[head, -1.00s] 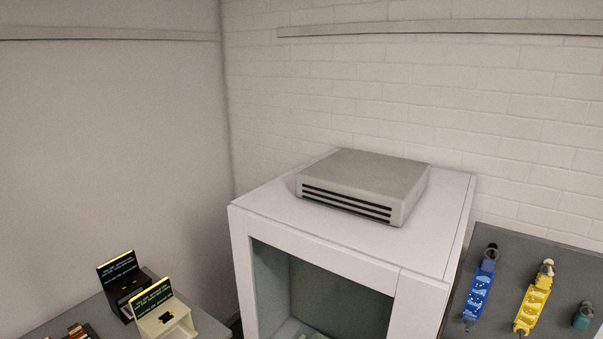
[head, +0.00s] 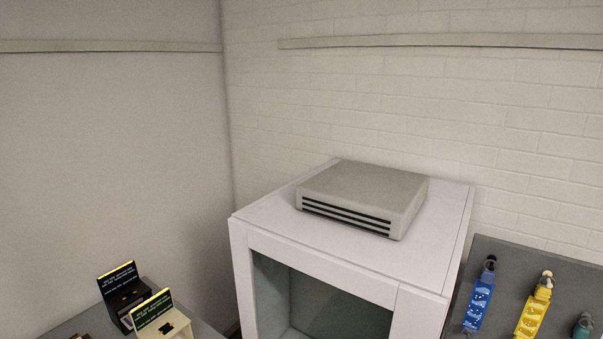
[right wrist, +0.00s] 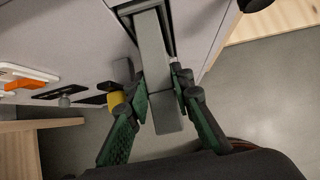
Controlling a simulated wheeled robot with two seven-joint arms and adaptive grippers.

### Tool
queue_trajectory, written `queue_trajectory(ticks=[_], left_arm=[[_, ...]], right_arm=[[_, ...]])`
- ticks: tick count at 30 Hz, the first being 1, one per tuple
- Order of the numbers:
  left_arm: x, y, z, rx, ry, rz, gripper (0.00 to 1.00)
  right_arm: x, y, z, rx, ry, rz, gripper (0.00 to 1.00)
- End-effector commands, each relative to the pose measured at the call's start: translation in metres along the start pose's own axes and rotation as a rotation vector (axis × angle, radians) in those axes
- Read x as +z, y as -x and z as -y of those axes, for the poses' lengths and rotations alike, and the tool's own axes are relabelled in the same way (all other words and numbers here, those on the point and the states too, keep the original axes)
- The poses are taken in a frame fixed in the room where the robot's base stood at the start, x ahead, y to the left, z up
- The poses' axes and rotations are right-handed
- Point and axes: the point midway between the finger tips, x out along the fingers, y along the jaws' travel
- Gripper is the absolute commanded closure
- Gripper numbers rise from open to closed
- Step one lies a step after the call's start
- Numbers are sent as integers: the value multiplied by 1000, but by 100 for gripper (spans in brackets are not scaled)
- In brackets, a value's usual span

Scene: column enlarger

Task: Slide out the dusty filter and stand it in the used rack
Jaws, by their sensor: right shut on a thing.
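In the right wrist view my right gripper (right wrist: 160,88) is shut on a long flat grey piece (right wrist: 166,112), which looks like the filter. The piece runs up between the fingers toward a dark-edged slot (right wrist: 172,18) in a pale surface; how far it sits inside is hard to tell. Two small sign-backed holders stand at the lower left of the head view, one black (head: 121,297) and one cream (head: 162,324). Their lettering is too small to read, so I cannot tell which is the used rack. My left gripper is not in view.
A white open-fronted cabinet (head: 240,262) carries a grey slotted box (head: 365,187). Orange (right wrist: 25,84) and yellow (right wrist: 116,103) items lie left of the gripper in the wrist view.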

Motion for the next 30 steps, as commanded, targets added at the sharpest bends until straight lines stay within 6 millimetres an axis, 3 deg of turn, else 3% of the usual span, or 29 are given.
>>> queue_trajectory(ticks=[12,30], left_arm=[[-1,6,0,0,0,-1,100],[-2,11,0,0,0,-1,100]], right_arm=[[-10,9,0,1,1,2,100],[-10,10,0,0,0,1,100]])
